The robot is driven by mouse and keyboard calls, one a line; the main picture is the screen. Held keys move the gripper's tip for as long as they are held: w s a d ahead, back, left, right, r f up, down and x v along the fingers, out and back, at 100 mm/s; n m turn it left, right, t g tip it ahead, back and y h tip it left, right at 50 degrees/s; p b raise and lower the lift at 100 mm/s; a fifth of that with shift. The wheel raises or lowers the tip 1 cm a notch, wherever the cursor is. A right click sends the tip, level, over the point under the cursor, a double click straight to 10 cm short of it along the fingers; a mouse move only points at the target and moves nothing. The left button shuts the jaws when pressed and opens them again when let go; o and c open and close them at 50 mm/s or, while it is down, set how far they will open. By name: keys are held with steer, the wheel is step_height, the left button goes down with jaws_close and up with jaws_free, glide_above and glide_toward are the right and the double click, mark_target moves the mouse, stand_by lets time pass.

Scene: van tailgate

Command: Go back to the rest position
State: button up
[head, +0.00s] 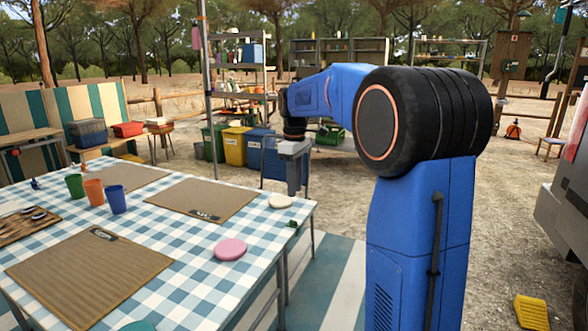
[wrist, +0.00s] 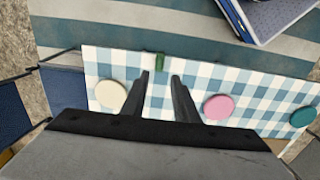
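My gripper (head: 292,188) hangs pointing down above the far right corner of the checked table (head: 190,303). In the wrist view my gripper (wrist: 162,78) has its two fingers apart, with nothing held between them. A small green object (wrist: 160,61) lies at the table edge just beyond the fingertips. It also shows in the head view (head: 292,224), below the gripper. A cream disc (wrist: 111,95) lies to the left of the fingers and a pink disc (wrist: 218,107) to the right.
The table holds brown mats (head: 90,275), a green cup (head: 75,186), an orange cup (head: 94,192) and a blue cup (head: 117,200). A teal disc (wrist: 303,117) lies at the table's end. Bins (head: 235,146) and shelves stand behind. A yellow object (head: 532,312) lies on the ground at right.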

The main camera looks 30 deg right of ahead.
step_height(320, 180, up, 6)
steer(key=shift+f, duration=0.1)
steer(key=s+a+f+m+t, duration=0.1)
steer(key=s+a+f+m, duration=0.15)
steer(key=s, duration=0.65)
steer(key=s+a+f+m+t, duration=0.1)
steer(key=s+a+f, duration=0.3)
steer(key=s, duration=0.5)
steer(key=s+a+f+m+t, duration=0.1)
steer(key=s+a+f+m, duration=0.2)
steer(key=s, duration=0.6)
steer(key=s+a+f+m+t, duration=0.1)
steer(key=s+a+f, duration=0.1)
steer(key=s+f, duration=0.5)
steer(key=shift+s+f+t, duration=0.35)
steer(key=shift+s+t, duration=0.05)
steer(key=shift+s, duration=0.4)
steer(key=shift+w, duration=0.15)
